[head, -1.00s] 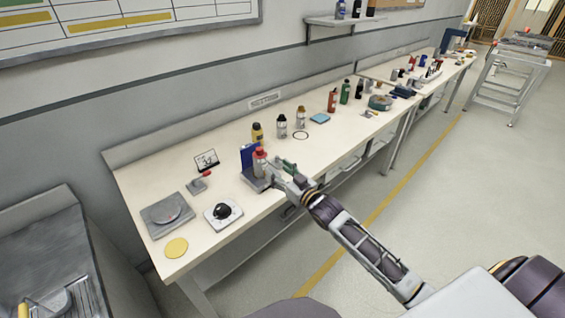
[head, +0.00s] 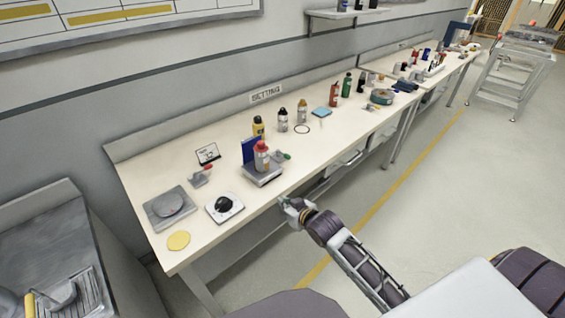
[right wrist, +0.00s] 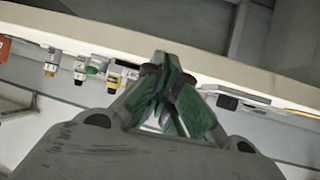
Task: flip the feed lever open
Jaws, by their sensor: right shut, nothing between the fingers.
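A small green-ended handle (head: 283,155), possibly the feed lever, lies low at the stand's right side. A red-handled lever (head: 204,172) on a small grey base is farther left; neither is labelled as the feed lever. My right gripper (head: 287,204) is shut and empty at the bench's front edge, apart from the stand. Its green-padded fingers are together in the right wrist view (right wrist: 174,100). My left gripper is out of view.
On the bench (head: 130,190), a grey plate device (head: 170,208), a black-knob dial (head: 224,207) and a yellow disc (head: 179,241) are to the left. Several bottles (head: 283,121) stand behind. The bench front right of the stand is clear.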

